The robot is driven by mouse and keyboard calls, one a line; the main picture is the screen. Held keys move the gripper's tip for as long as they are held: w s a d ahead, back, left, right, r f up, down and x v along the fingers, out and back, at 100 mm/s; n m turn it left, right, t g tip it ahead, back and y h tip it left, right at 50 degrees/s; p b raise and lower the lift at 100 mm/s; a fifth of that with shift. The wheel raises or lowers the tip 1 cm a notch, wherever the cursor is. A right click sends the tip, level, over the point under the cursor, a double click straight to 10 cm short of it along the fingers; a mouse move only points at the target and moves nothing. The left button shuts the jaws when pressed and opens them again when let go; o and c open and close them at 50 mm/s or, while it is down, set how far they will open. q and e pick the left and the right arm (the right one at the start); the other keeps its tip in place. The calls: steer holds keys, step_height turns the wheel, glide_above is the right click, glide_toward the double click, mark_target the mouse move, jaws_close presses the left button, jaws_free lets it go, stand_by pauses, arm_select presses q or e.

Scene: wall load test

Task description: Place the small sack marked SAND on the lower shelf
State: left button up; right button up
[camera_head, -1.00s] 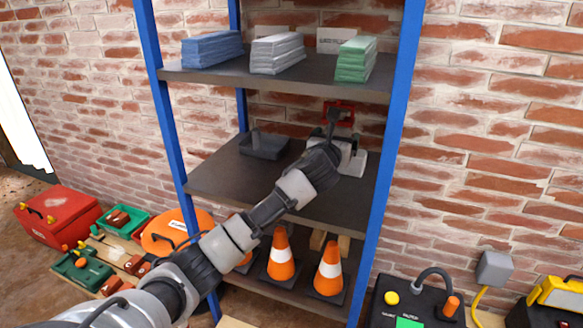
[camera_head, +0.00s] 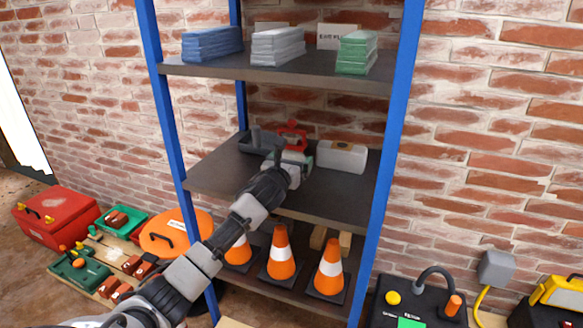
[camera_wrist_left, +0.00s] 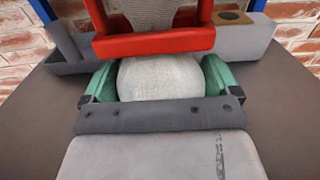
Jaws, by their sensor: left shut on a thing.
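My left gripper (camera_head: 290,158) is over the middle shelf (camera_head: 325,205) of the blue rack. In the left wrist view its green finger pads (camera_wrist_left: 160,82) are shut on a pale, rounded sack (camera_wrist_left: 160,76). No SAND mark is readable on the visible face. A red frame-like piece (camera_head: 291,136) stands just beyond the sack; it also shows in the wrist view (camera_wrist_left: 153,42). I cannot tell whether the sack touches the shelf. The bottom shelf (camera_head: 300,296) holds orange cones. My right gripper is not in view.
A dark open tray (camera_head: 246,147) is just left of my gripper, and a white labelled box (camera_head: 341,158) just right. Blue, white and green stacks sit on the top shelf (camera_head: 290,76). Blue uprights (camera_head: 393,150) flank the shelves. The middle shelf's front is mostly bare.

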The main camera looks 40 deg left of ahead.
arm_select(q)
steer(key=shift+f, duration=0.45)
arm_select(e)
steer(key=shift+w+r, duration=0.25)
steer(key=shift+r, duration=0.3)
arm_select(q)
steer(key=o, duration=1)
steer(key=shift+f, duration=0.2)
steer(key=shift+r, duration=0.1)
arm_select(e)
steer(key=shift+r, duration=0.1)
arm_select(q)
steer(key=p+v, duration=0.1)
steer(key=v, duration=1.1)
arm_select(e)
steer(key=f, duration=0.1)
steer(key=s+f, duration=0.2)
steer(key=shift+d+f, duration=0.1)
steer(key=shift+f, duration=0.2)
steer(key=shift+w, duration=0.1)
